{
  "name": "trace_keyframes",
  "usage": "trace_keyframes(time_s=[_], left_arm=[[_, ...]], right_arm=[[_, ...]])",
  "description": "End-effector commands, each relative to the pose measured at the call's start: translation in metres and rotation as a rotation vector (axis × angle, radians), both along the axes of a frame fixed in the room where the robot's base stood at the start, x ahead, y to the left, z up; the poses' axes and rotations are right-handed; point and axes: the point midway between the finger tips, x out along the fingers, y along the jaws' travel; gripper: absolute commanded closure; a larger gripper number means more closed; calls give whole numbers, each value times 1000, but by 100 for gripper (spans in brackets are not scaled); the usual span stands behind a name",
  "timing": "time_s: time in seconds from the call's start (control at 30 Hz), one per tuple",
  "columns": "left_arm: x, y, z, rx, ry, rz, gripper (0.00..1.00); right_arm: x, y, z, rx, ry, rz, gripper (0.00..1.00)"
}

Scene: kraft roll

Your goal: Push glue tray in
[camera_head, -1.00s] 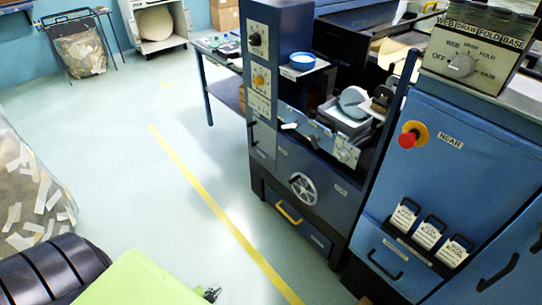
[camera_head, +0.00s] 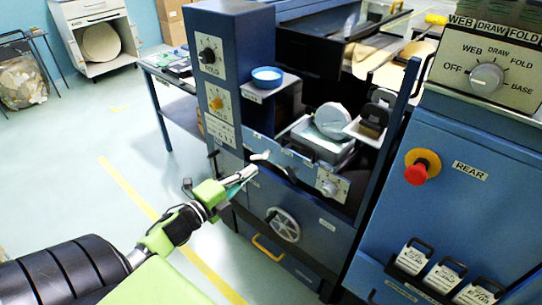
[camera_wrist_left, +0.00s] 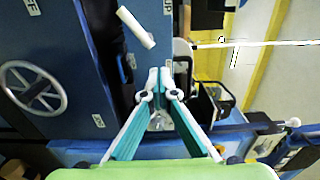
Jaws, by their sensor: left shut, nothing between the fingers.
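A grey tray (camera_head: 318,146) with a round grey roller sits in the opening of the blue machine, behind a blue front panel (camera_head: 300,166) with a knob. I take this to be the glue tray; labels there are too small to read. A white handle (camera_head: 277,163) sticks out at the panel's left; a white bar (camera_wrist_left: 136,27) shows in the left wrist view. My left gripper (camera_head: 252,172) is shut and empty, its teal fingers close to the panel's left end. In the left wrist view its fingertips (camera_wrist_left: 160,72) meet. I cannot tell whether they touch anything. My right gripper is out of view.
A handwheel (camera_head: 284,225) and a yellow-handled drawer (camera_head: 268,248) lie below the panel. A blue bowl (camera_head: 267,77) stands on a ledge above. A red button (camera_head: 416,173) is on the right cabinet. Open floor lies to the left.

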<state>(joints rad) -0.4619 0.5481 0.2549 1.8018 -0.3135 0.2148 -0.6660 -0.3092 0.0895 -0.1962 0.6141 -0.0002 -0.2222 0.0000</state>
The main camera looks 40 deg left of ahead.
Motion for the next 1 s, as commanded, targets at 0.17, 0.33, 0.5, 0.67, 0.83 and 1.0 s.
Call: trace_keyframes(time_s=[0.17, 0.33, 0.5, 0.67, 0.83, 1.0], left_arm=[[33, -2, 3, 0, -3, 0, 100], [60, -4, 2, -1, -2, 0, 100], [81, -6, 1, -3, -1, 1, 100], [92, -7, 0, -2, 0, 1, 100], [96, -7, -1, -2, 1, 1, 100], [96, -7, -1, -3, 1, 1, 100]], right_arm=[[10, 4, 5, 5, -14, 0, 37], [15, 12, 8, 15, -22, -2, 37], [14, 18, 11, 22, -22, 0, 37], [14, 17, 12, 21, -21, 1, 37], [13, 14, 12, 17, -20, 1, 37], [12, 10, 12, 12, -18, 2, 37]])
